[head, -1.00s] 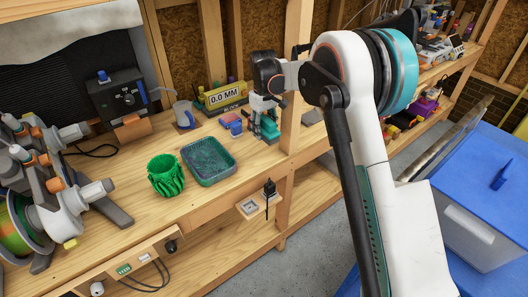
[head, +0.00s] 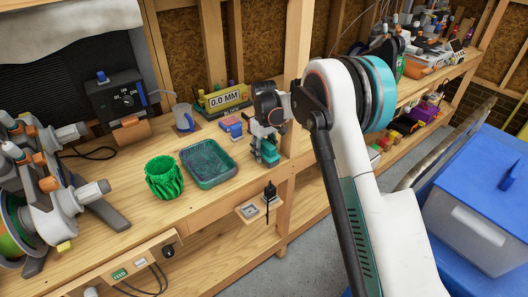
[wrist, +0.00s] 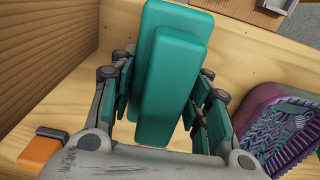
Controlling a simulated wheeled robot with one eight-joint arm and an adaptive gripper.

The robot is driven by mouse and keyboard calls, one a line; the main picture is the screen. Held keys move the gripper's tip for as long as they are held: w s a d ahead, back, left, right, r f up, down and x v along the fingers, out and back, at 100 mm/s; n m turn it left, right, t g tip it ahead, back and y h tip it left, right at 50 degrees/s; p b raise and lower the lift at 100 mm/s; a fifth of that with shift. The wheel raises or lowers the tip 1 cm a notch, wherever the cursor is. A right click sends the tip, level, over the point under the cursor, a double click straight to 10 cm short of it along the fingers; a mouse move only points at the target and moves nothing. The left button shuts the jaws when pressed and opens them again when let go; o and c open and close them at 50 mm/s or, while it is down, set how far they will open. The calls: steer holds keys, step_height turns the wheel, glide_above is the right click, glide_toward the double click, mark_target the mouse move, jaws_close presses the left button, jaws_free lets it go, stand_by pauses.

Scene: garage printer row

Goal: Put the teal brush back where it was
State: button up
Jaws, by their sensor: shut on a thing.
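The teal brush (wrist: 168,75) is a teal block-shaped thing, held between the finger pads of my gripper (wrist: 163,105) in the wrist view. In the head view, my gripper (head: 266,146) is over the bench, left of the wooden post, with the teal brush (head: 269,153) low between its fingers. It is to the right of the green-rimmed tray (head: 232,169), apart from it. I cannot tell whether the brush touches the bench top. No marked spot for the brush shows.
The wooden bench (head: 130,215) holds a green ribbed cup (head: 164,179), a grey mug (head: 184,117), a 0.0 MM display (head: 224,99) and a red-and-blue block (head: 231,127). The wooden post (head: 298,80) stands close right of my gripper. A small bracket (head: 247,211) hangs at the front edge.

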steer(key=shift+f, duration=0.15)
steer(key=o, duration=1)
steer(key=shift+o, duration=0.2)
